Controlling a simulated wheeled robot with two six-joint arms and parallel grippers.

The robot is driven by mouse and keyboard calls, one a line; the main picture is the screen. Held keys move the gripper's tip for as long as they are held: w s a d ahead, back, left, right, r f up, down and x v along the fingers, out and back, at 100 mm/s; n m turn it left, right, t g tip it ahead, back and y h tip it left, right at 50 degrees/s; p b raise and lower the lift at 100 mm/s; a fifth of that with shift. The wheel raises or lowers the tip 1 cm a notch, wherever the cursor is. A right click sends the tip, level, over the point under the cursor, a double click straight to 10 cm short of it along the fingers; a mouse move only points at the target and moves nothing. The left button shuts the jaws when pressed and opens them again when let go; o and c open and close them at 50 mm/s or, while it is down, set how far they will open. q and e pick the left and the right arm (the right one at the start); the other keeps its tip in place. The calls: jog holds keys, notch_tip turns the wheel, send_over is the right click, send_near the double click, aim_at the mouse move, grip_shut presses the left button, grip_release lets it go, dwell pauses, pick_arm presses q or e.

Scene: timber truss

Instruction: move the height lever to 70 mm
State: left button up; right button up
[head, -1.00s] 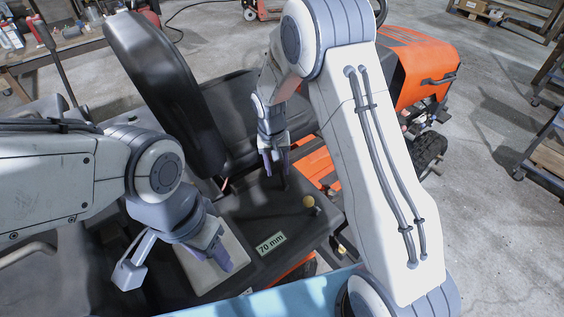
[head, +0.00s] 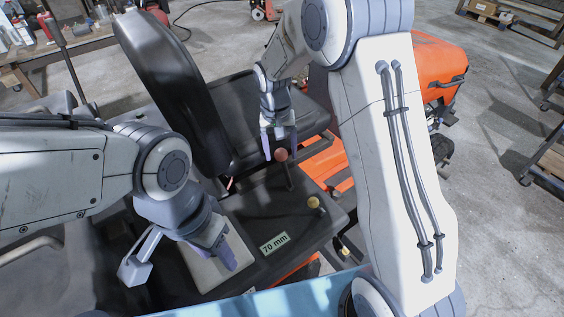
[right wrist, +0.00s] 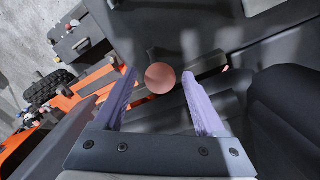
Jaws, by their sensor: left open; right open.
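The lever with a reddish-brown round knob (head: 281,155) stands up from the dark console beside the seat. My right gripper (head: 280,155) is open around or just above this knob; the exact height is hard to tell. In the right wrist view the knob (right wrist: 160,78) lies between the two purple fingertips, with gaps on both sides. A label reading "70 mm" (head: 275,244) is on the console near its front edge. My left gripper (head: 222,252) is over a pale flat panel; the gap between its fingers is hard to see.
A second, yellow knob (head: 314,202) stands close to the right of the lever. The black seat (head: 250,110) and its backrest (head: 170,90) rise behind and to the left. The orange hood (head: 440,70) is at the right. A light blue surface (head: 290,300) lies in front.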

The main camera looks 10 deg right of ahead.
jog(key=shift+a+r, duration=0.15)
jog(key=shift+r, duration=1.6)
